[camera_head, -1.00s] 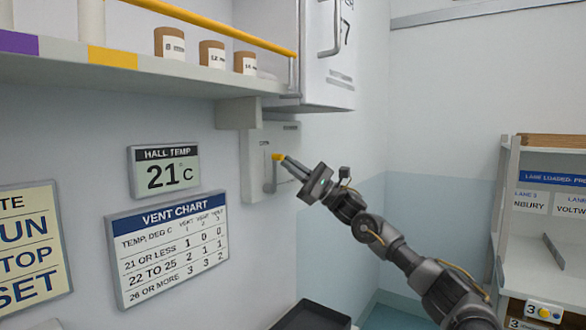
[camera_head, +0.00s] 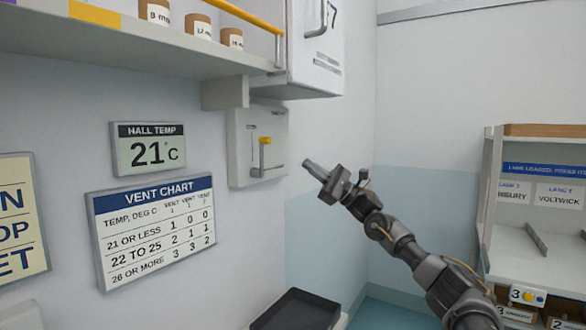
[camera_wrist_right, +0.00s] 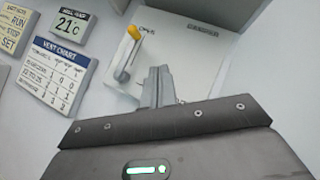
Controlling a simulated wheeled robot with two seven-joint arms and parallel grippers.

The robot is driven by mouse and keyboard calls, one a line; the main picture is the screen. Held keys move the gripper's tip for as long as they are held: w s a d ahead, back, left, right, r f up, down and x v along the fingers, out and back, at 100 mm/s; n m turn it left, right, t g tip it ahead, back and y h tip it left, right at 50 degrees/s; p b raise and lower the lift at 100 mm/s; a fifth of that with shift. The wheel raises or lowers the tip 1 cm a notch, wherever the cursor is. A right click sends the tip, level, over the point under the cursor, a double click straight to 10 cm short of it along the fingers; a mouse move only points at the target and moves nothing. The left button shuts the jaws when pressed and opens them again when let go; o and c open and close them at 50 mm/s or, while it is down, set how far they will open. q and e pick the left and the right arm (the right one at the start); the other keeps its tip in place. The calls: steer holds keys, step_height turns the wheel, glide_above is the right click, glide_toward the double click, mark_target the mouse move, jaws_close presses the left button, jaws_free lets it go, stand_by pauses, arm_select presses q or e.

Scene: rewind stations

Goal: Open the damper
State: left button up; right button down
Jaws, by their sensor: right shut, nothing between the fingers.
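The damper panel (camera_head: 240,150) is a pale plate on the wall under the shelf. Its grey lever (camera_head: 262,158) stands up and ends in a yellow knob (camera_head: 265,140). In the right wrist view the lever (camera_wrist_right: 130,58) with its yellow knob (camera_wrist_right: 134,32) is near a small label that seems to read OPEN. My right gripper (camera_head: 308,164) is shut and empty, to the right of the lever and apart from it. Its closed fingers (camera_wrist_right: 158,84) show below and right of the knob in the wrist view. My left gripper is not in view.
A white cabinet (camera_head: 318,60) and a shelf (camera_head: 150,70) with a yellow rail overhang the panel. A HALL TEMP display (camera_head: 148,150) reading 21 C and a VENT CHART (camera_head: 155,230) hang to the left. A black tray (camera_head: 297,312) is below. A rack (camera_head: 535,245) stands at right.

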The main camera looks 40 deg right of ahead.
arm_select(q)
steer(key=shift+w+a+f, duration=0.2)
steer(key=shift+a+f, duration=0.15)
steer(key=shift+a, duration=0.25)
arm_select(e)
steer(key=shift+s+d+f, duration=0.25)
steer(key=shift+d+f, duration=0.05)
steer(key=shift+d, duration=0.15)
steer(key=shift+s+d+f, duration=0.25)
steer(key=shift+d, duration=0.15)
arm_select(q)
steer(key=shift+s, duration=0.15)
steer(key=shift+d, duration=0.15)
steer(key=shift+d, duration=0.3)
